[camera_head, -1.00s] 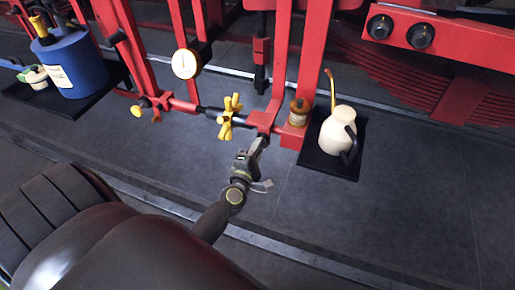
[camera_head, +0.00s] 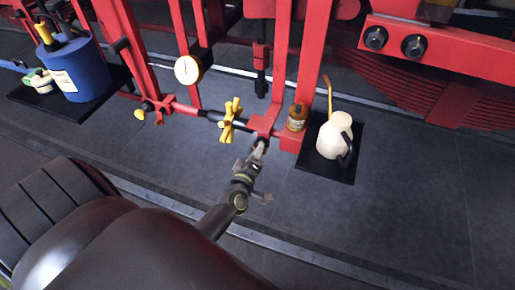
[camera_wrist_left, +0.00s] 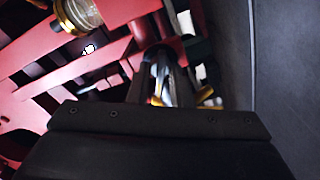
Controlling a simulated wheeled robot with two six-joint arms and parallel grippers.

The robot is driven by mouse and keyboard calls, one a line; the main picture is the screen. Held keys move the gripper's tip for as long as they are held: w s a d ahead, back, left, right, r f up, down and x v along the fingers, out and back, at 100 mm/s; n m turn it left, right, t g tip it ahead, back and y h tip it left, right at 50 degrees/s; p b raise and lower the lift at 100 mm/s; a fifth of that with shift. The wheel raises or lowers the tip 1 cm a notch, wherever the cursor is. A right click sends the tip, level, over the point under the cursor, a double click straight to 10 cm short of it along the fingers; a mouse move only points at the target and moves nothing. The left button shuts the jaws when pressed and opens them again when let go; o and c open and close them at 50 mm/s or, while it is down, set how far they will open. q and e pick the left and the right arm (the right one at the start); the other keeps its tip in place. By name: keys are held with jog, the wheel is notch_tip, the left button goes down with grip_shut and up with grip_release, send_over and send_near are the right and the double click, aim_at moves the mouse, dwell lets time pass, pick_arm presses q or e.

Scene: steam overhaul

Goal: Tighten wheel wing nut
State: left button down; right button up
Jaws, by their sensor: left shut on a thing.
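A yellow wing-shaped nut (camera_head: 229,121) sits on the horizontal rod of the red frame. A smaller yellow knob (camera_head: 139,114) is further left on the frame. My left gripper (camera_head: 259,149) is at the near lower end of the red frame, to the right of and below the yellow wing-shaped nut and apart from it. In the left wrist view its dark fingers are close together around a small pale metal and yellow part (camera_wrist_left: 160,82). The fingers hide most of this part, and I cannot tell exactly what it is. My right gripper is not in view.
A dial gauge (camera_head: 188,69) hangs on the red frame. A blue can (camera_head: 78,68) stands at left. The dark floor in front is clear.

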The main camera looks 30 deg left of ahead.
pick_arm(q)
jog(key=m+p, duration=0.6)
jog(key=m, duration=0.5)
dwell(1.2)
jog(key=c, duration=1.6)
grip_release()
jog(key=shift+o, duration=0.2)
jog(key=shift+s, duration=0.1)
jog(key=b+v, duration=0.4)
jog(key=v, duration=1.3)
